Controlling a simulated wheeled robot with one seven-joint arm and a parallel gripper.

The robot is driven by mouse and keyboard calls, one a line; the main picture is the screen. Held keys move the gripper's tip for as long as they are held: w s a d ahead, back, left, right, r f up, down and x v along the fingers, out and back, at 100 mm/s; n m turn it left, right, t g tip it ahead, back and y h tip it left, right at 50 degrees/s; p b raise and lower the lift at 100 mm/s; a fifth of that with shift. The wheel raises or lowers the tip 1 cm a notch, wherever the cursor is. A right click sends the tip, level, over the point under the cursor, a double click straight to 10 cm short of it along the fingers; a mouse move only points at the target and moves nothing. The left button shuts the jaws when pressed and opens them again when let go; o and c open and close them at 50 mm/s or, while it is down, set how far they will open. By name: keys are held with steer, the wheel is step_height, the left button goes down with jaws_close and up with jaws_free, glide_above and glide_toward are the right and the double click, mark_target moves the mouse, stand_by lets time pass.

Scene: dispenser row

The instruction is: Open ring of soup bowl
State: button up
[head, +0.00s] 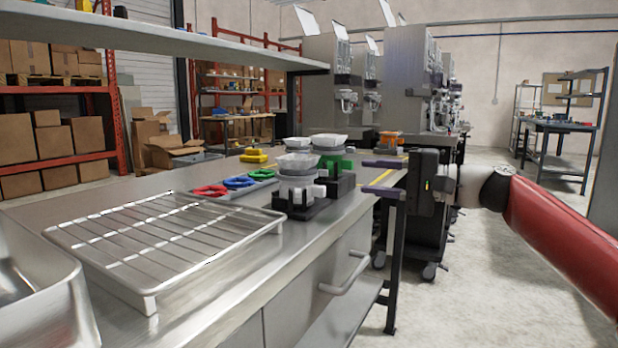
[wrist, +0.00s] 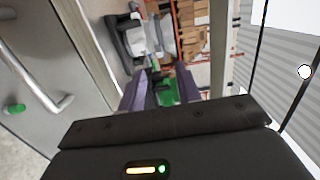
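My gripper (head: 368,177), with purple fingers, is at the right end of the counter. Its fingers are apart, pointing left toward the bowl stands. The wrist view also shows the gripper (wrist: 162,75) open, with a green part (wrist: 167,90) beyond and between the fingers. In the head view, a pale bowl (head: 297,161) sits on a black stand (head: 308,212) with white clamp parts. Just behind it, another pale bowl (head: 328,141) sits above a green clamp-like ring (head: 338,163). I cannot tell which bowl holds soup. Nothing is visibly gripped.
A wire rack (head: 165,232) covers the front of the counter. Red (head: 210,191), blue (head: 239,182) and green (head: 263,174) rings lie in a tray. A yellow ring (head: 254,156) lies behind them. An orange ring (head: 390,138) is farther back. A drawer handle (head: 345,278) juts out.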

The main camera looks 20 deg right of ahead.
mark_target(323, 173)
steer(key=x, duration=0.8)
steer(key=shift+w+d+f, duration=0.1)
steer(key=shift+w, duration=0.1)
steer(key=shift+p, duration=0.3)
jaws_close()
